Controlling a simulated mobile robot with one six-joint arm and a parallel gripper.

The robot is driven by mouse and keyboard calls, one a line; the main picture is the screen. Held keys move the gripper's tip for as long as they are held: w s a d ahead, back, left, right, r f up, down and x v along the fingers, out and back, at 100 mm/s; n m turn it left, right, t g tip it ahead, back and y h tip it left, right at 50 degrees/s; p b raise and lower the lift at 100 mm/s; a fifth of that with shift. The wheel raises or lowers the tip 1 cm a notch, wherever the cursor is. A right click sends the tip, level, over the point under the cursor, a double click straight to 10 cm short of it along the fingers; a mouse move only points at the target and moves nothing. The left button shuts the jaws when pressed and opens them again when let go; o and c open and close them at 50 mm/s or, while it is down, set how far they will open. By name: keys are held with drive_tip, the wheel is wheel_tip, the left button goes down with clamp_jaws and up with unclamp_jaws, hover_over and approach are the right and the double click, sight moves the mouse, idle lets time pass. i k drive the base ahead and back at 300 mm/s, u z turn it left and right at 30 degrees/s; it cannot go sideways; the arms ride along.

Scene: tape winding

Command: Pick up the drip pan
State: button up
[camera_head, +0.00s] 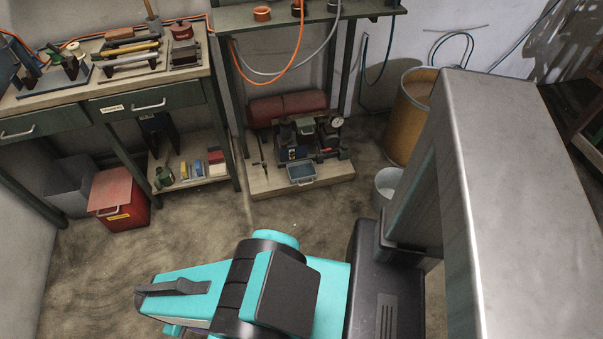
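A small shallow pan, grey-blue with a pale rim, looks like the drip pan (301,172). It sits near the front edge of a low wooden platform (285,186), in front of a dark machine with a round gauge (306,137). My teal and black arm lies across the bottom of the view, well apart from the pan. A dark finger-like part at its left end may belong to my gripper (150,289). Its fingertips cannot be made out clearly, and I see nothing held there.
A workbench with tools (110,80) stands at the left, a red bin (118,198) under it. A green-legged table (235,16) stands over the platform. A yellow drum (405,118) and grey bucket (387,182) stand right of it. The floor before the platform is clear.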

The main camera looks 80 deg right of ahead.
sight(300, 171)
drive_tip(key=z, duration=0.5)
drive_tip(key=i, duration=0.5)
drive_tip(key=z, duration=0.65)
drive_tip(key=i, duration=0.5)
drive_tip(key=z, duration=0.35)
